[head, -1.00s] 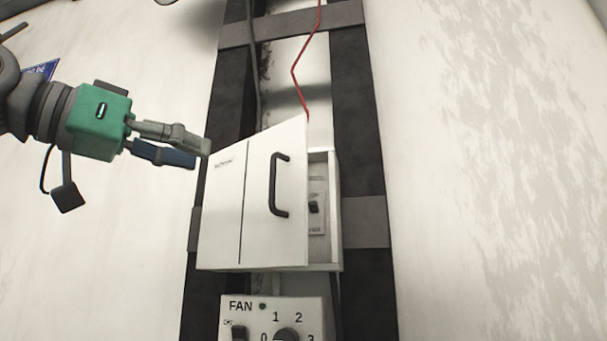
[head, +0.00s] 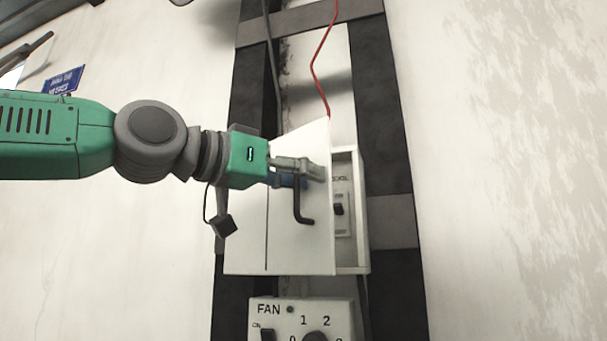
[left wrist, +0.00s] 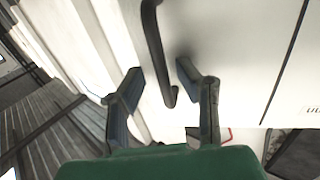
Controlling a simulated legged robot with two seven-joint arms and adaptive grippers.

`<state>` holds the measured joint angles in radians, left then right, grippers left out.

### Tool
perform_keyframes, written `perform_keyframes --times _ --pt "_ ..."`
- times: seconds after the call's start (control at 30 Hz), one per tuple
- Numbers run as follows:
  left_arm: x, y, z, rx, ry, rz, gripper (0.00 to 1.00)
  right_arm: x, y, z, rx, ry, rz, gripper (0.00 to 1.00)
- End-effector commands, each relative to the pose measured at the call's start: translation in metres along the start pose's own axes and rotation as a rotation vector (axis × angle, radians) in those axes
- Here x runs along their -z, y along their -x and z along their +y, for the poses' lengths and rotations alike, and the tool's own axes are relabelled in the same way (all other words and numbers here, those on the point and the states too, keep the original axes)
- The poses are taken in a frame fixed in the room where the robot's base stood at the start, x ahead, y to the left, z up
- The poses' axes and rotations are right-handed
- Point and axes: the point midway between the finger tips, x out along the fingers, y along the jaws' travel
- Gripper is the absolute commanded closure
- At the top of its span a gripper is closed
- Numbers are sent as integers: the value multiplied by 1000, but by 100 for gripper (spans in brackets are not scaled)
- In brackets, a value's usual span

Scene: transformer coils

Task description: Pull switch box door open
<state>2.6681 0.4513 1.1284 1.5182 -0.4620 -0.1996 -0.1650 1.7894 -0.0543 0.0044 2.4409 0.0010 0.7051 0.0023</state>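The white switch box door (head: 245,235) stands partly open, with a gap along its right edge. Its black bar handle (head: 303,212) is partly covered by my left gripper (head: 312,175) in the head view. In the left wrist view, my left gripper (left wrist: 160,72) is open, its two fingers apart on either side of the handle (left wrist: 155,50). The handle's lower end shows between the fingers, and I see no clear contact. Through the gap, the box interior shows a small dark switch (head: 338,209). My right gripper is in neither view.
A fan control box (head: 285,311) with a knob sits below the switch box. A red cable (head: 316,75) runs down from above behind the door. Pale wall lies clear on the right, and a blue sign (head: 64,81) hangs at the left.

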Motion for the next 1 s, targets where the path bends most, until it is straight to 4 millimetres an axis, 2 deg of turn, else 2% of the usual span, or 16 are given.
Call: perform_keyframes --times 0.23,0.27,0.33,0.37,1.0 --pt "0 2 -2 0 2 2 71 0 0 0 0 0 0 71" --pt "0 2 -2 0 2 2 74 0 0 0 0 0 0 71" --pt "0 1 -1 0 1 1 99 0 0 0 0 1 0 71" --pt "0 0 -1 0 1 0 100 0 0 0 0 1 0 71" --pt "0 6 -2 -13 3 0 100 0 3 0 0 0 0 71"
